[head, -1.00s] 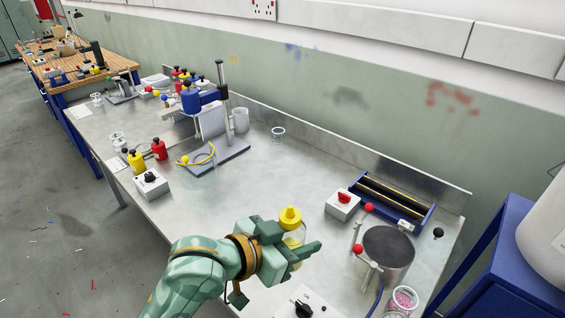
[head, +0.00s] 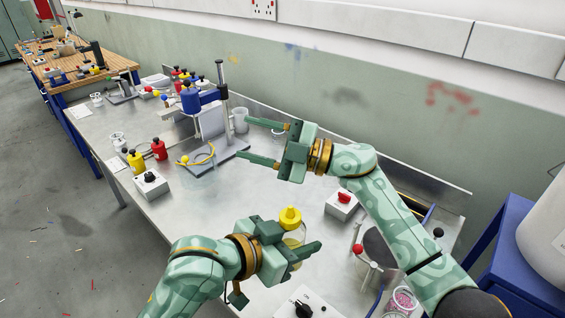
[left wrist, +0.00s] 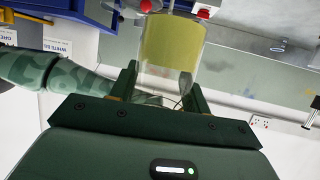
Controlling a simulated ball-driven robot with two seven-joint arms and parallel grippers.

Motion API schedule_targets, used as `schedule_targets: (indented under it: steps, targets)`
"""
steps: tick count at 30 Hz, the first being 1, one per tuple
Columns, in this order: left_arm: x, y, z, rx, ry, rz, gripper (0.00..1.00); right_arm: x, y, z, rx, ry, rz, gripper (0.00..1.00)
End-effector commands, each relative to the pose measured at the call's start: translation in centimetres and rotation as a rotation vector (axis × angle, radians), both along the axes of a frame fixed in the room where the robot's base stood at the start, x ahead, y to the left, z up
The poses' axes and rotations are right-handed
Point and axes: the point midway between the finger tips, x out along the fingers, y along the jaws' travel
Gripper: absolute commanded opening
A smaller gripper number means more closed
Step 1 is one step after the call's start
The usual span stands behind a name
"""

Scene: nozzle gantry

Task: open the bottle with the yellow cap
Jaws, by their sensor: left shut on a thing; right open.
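The bottle with the yellow cap (head: 290,217) has a clear body and stands upright in my left gripper (head: 292,240), which is shut on it above the front of the bench. The cap is on the bottle. In the left wrist view, my left gripper's fingers are on either side of the clear bottle (left wrist: 170,45), which shows a yellow band; its cap is not clear there. My right gripper (head: 243,139) is open and empty, its fingers pointing left over the bench behind the bottle, well apart from the cap.
A stand (head: 222,90) with a yellow tube, red bottle (head: 159,150) and yellow bottle (head: 136,162) are at left. A white switch box (head: 341,205) is right of the held bottle. My right arm partly hides the metal pot and blue rack.

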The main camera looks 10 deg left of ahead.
Motion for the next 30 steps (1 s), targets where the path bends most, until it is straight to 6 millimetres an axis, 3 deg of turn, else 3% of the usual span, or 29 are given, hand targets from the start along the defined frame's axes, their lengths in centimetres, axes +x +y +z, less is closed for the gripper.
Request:
schedule_targets:
  steps: [2,5,7,10,15,18,23,30]
  targets:
    - [0.0,0.0,0.1,-0.001,-0.001,0.0,0.0,-1.4,2.8,2.6,-0.159,-0.237,0.076,0.49]
    - [0.0,0.0,0.1,-0.001,-0.001,0.0,0.0,-6.3,4.0,4.2,-0.422,-0.382,0.289,0.49]
    - [0.0,0.0,0.1,-0.001,-0.001,0.0,0.0,-9.1,3.4,4.1,-0.655,-0.434,0.402,0.49]
    - [0.0,0.0,0.0,-0.001,-0.001,0.0,0.0,-11.1,1.1,3.4,-1.009,-0.464,0.464,0.49]
    - [0.0,0.0,0.0,-0.001,-0.001,0.0,0.0,-11.5,-4.0,3.2,-1.487,-0.431,0.379,0.49]
    - [0.0,0.0,0.0,-0.001,-0.001,0.0,0.0,-11.4,-6.0,3.6,-1.644,-0.399,0.305,0.49]
    - [0.0,0.0,0.0,-0.001,-0.001,0.0,0.0,-11.2,-7.4,3.1,-1.739,-0.37,0.252,0.49]
    - [0.0,0.0,0.0,-0.001,-0.001,0.0,0.0,-11.3,-7.4,-0.9,-1.739,-0.367,0.254,0.49]
